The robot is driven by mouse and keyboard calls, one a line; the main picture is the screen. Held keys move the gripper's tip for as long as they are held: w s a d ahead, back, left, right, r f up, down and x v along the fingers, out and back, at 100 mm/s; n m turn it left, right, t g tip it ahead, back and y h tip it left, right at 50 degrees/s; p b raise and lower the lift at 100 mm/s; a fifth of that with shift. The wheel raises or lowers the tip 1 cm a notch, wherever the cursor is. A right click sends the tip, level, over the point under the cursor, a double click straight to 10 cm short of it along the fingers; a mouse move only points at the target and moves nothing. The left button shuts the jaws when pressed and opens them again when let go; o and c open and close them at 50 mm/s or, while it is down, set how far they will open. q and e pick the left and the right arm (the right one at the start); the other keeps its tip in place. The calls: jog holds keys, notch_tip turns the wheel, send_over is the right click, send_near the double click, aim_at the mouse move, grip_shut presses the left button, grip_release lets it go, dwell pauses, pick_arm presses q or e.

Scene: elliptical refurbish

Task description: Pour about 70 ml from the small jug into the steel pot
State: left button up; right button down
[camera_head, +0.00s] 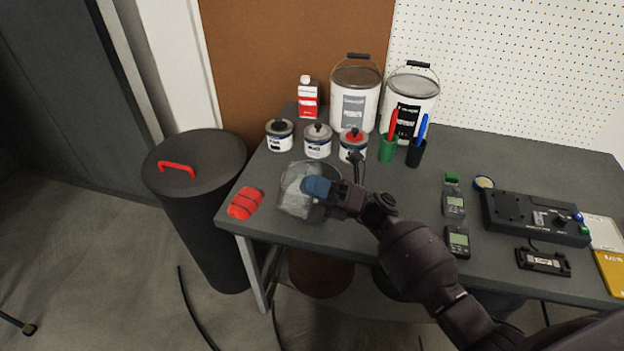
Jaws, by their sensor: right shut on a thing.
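My right gripper (333,193) reaches in from the right over the near left of the workbench and is shut on a blue part that looks like the handle of the small jug (297,198). The jug looks pale and translucent and is in front of or over the round steel pot (327,213), of which only parts of the rim and side show. The jug's exact tilt and any liquid stream cannot be made out. The pot's inside is mostly hidden by the jug and gripper. My left gripper is not in view.
A red rolled item (246,203) lies left of the pot. Small paint cans (317,142), large pails (355,100) and pen cups (387,149) stand behind. Handheld meters (457,242) and a black device (535,219) are right. A lidded bin (192,200) stands left.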

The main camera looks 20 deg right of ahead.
jog(key=shift+w+d+r+m+t, duration=0.1)
jog(key=shift+r+m+t, duration=0.2)
jog(key=shift+m, duration=0.1)
jog(key=shift+w+d+f+m+t, duration=0.15)
jog(key=shift+w+d+m+t, duration=0.1)
jog(key=shift+m+t, duration=0.25)
jog(key=shift+d+m, duration=0.1)
jog(key=shift+m, duration=0.3)
jog(key=shift+w+d+f+m+t, duration=0.1)
jog(key=shift+w+m+t, duration=0.1)
jog(key=shift+m+t, duration=0.3)
